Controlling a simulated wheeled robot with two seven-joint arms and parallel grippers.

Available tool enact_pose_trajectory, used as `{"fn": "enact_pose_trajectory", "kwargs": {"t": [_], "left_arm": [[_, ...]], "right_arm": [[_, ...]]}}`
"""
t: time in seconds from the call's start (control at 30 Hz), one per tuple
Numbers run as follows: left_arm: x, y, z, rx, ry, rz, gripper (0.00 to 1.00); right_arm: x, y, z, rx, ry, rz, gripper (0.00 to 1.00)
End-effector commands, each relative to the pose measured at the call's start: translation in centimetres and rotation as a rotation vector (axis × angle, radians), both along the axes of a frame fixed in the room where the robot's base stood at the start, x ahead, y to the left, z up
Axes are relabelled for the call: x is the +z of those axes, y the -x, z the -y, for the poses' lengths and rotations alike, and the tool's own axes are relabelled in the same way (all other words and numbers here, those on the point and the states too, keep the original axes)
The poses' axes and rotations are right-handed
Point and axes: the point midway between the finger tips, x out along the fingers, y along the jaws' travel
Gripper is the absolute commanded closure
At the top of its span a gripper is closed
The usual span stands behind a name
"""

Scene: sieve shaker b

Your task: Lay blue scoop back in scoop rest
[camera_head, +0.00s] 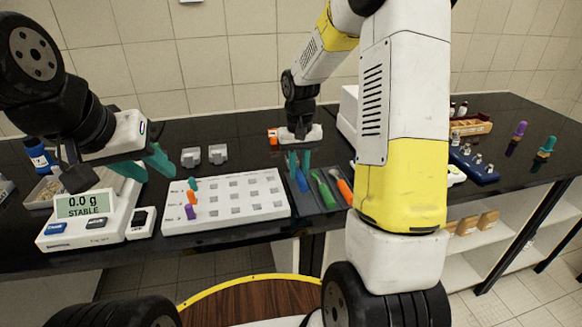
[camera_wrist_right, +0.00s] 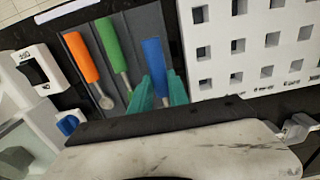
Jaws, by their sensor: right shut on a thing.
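The blue scoop (camera_head: 301,181) is between the teal fingers of my right gripper (camera_head: 299,159), which is shut on it. In the right wrist view its blue handle (camera_wrist_right: 154,58) shows between the fingertips (camera_wrist_right: 160,91); its far end is hidden by the gripper. The scoop is over the slot side of the dark grey scoop rest (camera_head: 318,207) nearest the white perforated rack; I cannot tell whether it touches the rest. The green scoop (camera_head: 325,188) and orange scoop (camera_head: 345,191) lie beside it in the rest. My left gripper (camera_head: 146,166) is open and empty above the balance.
A white perforated rack (camera_head: 270,206) with several small coloured pieces stands left of the rest. A balance (camera_head: 85,231) reading 0.0 g is at left. Two grey blocks (camera_head: 218,154) lie behind the rack. A blue tray (camera_head: 475,166) is at right.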

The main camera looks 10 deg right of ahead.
Motion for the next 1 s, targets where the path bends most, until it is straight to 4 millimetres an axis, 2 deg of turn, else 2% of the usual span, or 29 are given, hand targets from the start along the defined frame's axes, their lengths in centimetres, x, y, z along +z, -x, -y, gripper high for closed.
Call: {"fn": "enact_pose_trajectory", "kwargs": {"t": [0.07, 0.2, 0.3, 0.63, 0.67, 0.77, 1.0], "left_arm": [[0.0, 0.0, 0.0, 0.000, 0.000, 0.000, 0.64], [0.0, 0.0, 0.0, 0.000, 0.000, 0.000, 0.64], [0.0, 0.0, 0.0, 0.000, 0.000, 0.000, 0.64], [0.0, 0.0, 0.0, 0.000, 0.000, 0.000, 0.64], [0.0, 0.0, 0.0, 0.000, 0.000, 0.000, 0.64], [0.0, 0.0, 0.0, 0.000, 0.000, 0.000, 0.64], [0.0, 0.0, 0.0, 0.000, 0.000, 0.000, 0.64]], "right_arm": [[-0.1, -0.5, 1.0, -0.004, 0.000, -0.001, 1.00], [-2.7, -0.3, 0.7, 0.000, 0.000, -0.003, 1.00], [-3.6, -0.4, 0.7, 0.000, 0.000, -0.001, 1.00], [-3.9, -0.4, 0.7, -0.001, 0.000, 0.000, 1.00], [-3.9, -0.4, 0.7, -0.001, 0.000, 0.000, 0.77], [-3.9, -0.4, 0.7, -0.001, 0.000, 0.000, 0.57], [-3.9, -0.4, 0.7, -0.001, 0.000, 0.000, 0.57]]}}
